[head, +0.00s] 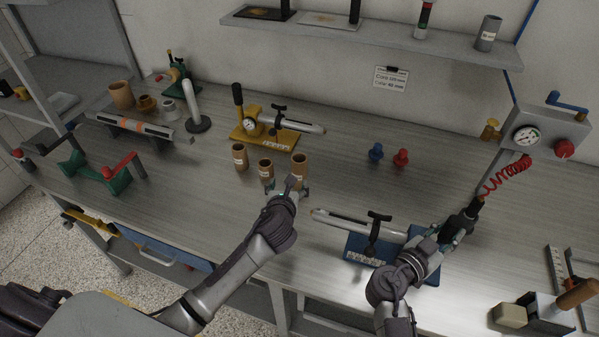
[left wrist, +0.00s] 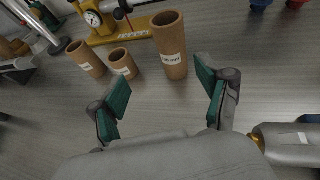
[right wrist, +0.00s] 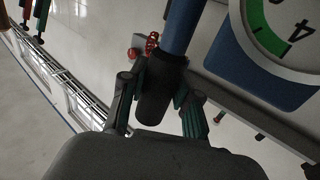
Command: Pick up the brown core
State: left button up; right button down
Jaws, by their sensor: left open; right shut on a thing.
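Three brown cardboard cores stand upright on the bench: a left one (head: 239,157), a short middle one (head: 266,169) and a taller right one (head: 299,164). In the left wrist view the tall core (left wrist: 170,48) is ahead of my left gripper (left wrist: 163,88), nearer its right finger; the short core (left wrist: 123,64) and left core (left wrist: 86,58) lie further left. My left gripper (head: 291,188) is open and empty, just in front of the tall core. My right gripper (head: 448,231) is shut on a dark handle (right wrist: 158,92) near the red coiled hose.
A yellow fixture (head: 268,137) with a gauge stands behind the cores. A blue fixture (head: 362,246) with a grey rod is to the right. Blue (head: 376,152) and red (head: 401,157) knobs stand beyond. A gauge box (head: 545,138) is at right.

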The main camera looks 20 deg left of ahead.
aim_at(299, 172)
pick_arm(q)
jog(key=w, duration=0.1)
jog(key=w+f, duration=0.1)
jog(key=w, duration=0.3)
jog(key=shift+w+d+f, duration=0.1)
jog(key=shift+d+f, duration=0.05)
jog(key=shift+f, duration=0.2)
jog(key=shift+x, duration=3.15)
jog(key=shift+d, duration=0.2)
jog(key=shift+c, duration=0.4)
